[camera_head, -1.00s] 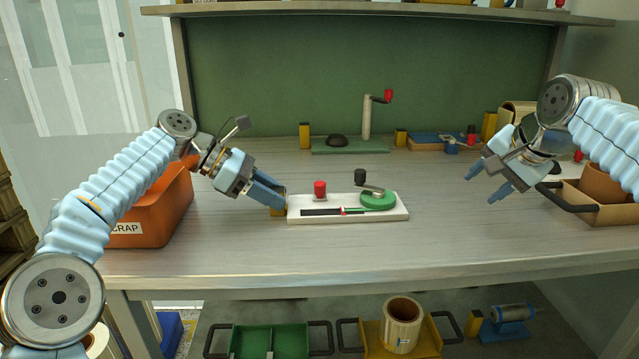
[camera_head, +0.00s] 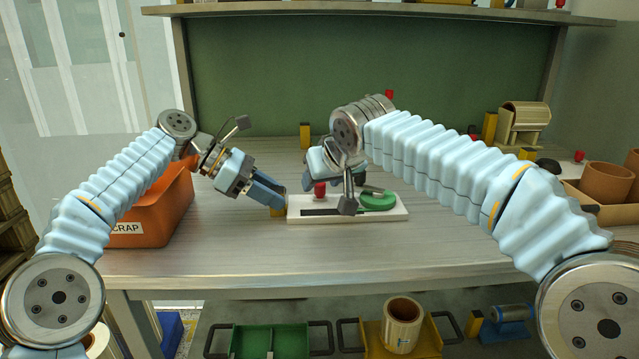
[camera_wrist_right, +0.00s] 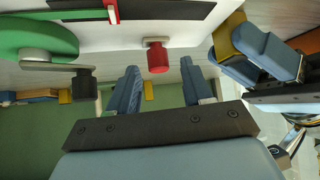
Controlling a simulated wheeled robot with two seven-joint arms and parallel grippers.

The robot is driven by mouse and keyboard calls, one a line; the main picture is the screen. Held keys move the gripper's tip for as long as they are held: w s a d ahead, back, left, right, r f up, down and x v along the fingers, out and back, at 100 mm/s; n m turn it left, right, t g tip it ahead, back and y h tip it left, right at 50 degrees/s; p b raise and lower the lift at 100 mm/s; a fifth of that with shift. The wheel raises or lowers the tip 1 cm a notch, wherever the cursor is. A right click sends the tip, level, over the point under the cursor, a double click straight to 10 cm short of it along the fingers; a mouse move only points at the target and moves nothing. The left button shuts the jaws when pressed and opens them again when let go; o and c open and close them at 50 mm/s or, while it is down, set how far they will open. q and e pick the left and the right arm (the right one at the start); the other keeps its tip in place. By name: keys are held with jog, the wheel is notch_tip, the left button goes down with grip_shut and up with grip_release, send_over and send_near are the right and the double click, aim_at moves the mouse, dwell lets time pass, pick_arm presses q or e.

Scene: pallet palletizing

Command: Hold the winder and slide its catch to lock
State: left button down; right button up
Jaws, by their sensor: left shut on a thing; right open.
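The winder is a white base (camera_head: 397,214) with a green wheel (camera_head: 378,202), a crank with a dark knob (camera_wrist_right: 83,84), a dark slot (camera_head: 318,212) and a red knob (camera_head: 320,189). My left gripper (camera_head: 279,198) is shut on the yellow block (camera_head: 278,211) at the base's left end, which also shows in the wrist view (camera_wrist_right: 227,45). My right gripper (camera_wrist_right: 159,70) is open above the winder. In the wrist view the red knob (camera_wrist_right: 157,56) lies in line with the gap between its fingers, not gripped. In the head view my right arm hides part of the winder.
An orange scrap bin (camera_head: 170,205) stands at the left under my left arm. A brown tray (camera_head: 612,214) with a pot is at the right. The front of the bench (camera_head: 330,245) is clear.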

jog(key=shift+x, duration=1.2)
grip_shut()
jog(key=shift+d, duration=0.1)
